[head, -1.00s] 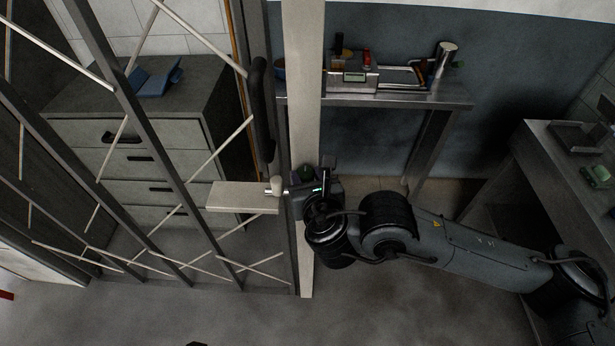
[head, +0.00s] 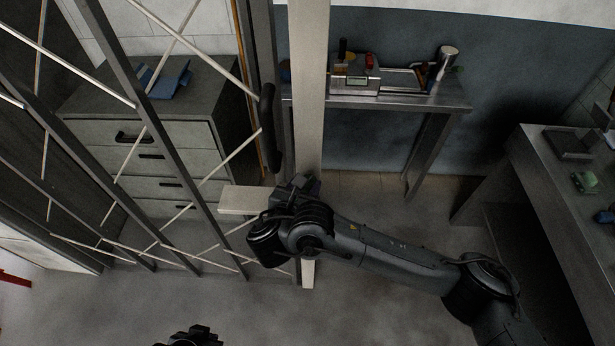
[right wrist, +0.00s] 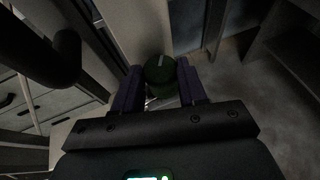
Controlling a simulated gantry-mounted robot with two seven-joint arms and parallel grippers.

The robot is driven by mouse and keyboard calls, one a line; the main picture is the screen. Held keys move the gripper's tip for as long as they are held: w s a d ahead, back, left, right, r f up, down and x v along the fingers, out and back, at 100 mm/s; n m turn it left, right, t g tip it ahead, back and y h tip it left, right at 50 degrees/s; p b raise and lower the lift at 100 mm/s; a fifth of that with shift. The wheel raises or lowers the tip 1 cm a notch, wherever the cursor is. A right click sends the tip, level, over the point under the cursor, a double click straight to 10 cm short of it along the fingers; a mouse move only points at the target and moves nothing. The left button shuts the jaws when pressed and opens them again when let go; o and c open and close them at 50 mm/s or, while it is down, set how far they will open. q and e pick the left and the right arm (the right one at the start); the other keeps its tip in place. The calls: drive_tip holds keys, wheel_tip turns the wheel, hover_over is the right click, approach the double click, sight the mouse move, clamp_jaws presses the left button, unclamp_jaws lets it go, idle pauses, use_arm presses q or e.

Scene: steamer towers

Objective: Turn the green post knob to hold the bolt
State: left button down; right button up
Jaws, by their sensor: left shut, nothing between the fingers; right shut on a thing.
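The green post knob (right wrist: 160,72) sits between the fingers of my right gripper (right wrist: 158,80) in the right wrist view; a pale line marks its top. The right gripper is shut on it. In the head view my right gripper (head: 302,186) is at the pale post (head: 309,100), and my own wrist hides the knob and the bolt. My left gripper (head: 192,338) is only partly in view at the bottom edge, shut and empty, away from the post.
The gate (head: 185,170) of dark bars and pale diagonals stands left of the post, with a dark handle (head: 268,130) and a pale plate (head: 243,199). Drawers (head: 150,150) stand behind it. A metal table (head: 400,98) is behind the post; a counter (head: 560,185) is at right.

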drive_tip(key=shift+w+a+m+g+h+p, duration=0.15)
drive_tip(key=shift+m+g+h+p, duration=0.2)
drive_tip(key=shift+m+h+p, duration=0.25)
drive_tip(key=shift+s+a+m+g+h+p, duration=0.1)
drive_tip(key=shift+m+g+h+p, duration=0.25)
drive_tip(key=shift+m+h, duration=0.45)
drive_tip(key=shift+w, duration=0.1)
drive_tip(key=o, duration=1.1)
drive_tip(key=shift+c, duration=0.2)
drive_tip(key=shift+f, duration=0.1)
